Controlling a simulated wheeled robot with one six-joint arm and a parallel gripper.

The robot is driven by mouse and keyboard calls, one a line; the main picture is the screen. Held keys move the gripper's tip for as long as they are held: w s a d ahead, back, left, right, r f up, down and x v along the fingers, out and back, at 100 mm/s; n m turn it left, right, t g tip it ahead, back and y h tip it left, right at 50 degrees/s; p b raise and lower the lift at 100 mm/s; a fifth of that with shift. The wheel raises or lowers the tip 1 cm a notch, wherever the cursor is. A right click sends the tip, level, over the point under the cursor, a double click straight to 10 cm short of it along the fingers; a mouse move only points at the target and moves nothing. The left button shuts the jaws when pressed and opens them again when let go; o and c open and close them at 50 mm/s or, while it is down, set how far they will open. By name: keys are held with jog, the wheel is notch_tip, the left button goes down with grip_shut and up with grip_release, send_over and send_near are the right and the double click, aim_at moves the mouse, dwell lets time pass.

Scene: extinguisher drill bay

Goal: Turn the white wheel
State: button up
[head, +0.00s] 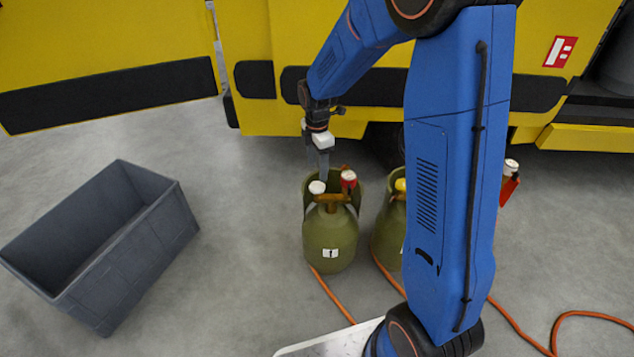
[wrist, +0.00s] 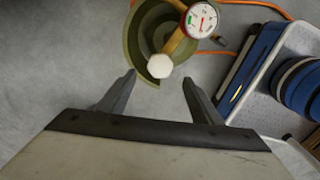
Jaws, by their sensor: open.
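The white wheel (head: 317,187) sits on top of an olive-green gas cylinder (head: 330,242) that stands on the floor inside a raised collar. In the wrist view the white wheel (wrist: 159,66) shows as a small pale knob on a brass valve body (wrist: 178,42). My gripper (head: 323,168) is above the cylinder, pointing down, with its fingers close over the wheel in the head view. In the wrist view my gripper (wrist: 159,80) is open and empty, with the wheel roughly centred just beyond the fingertips. I cannot tell the exact height gap.
A round gauge (wrist: 201,20) sits beside the wheel. A second green cylinder (head: 387,230) with a yellow knob (head: 401,185) stands at right, partly hidden by my arm. Orange hoses (head: 331,295) cross the floor. A grey crate (head: 120,255) is at left; a yellow vehicle (head: 245,30) stands behind.

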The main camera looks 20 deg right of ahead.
aim_at(317, 185)
notch_tip(317, 185, down, 8)
jog(key=shift+r, duration=0.25)
jog(key=c, duration=1.1)
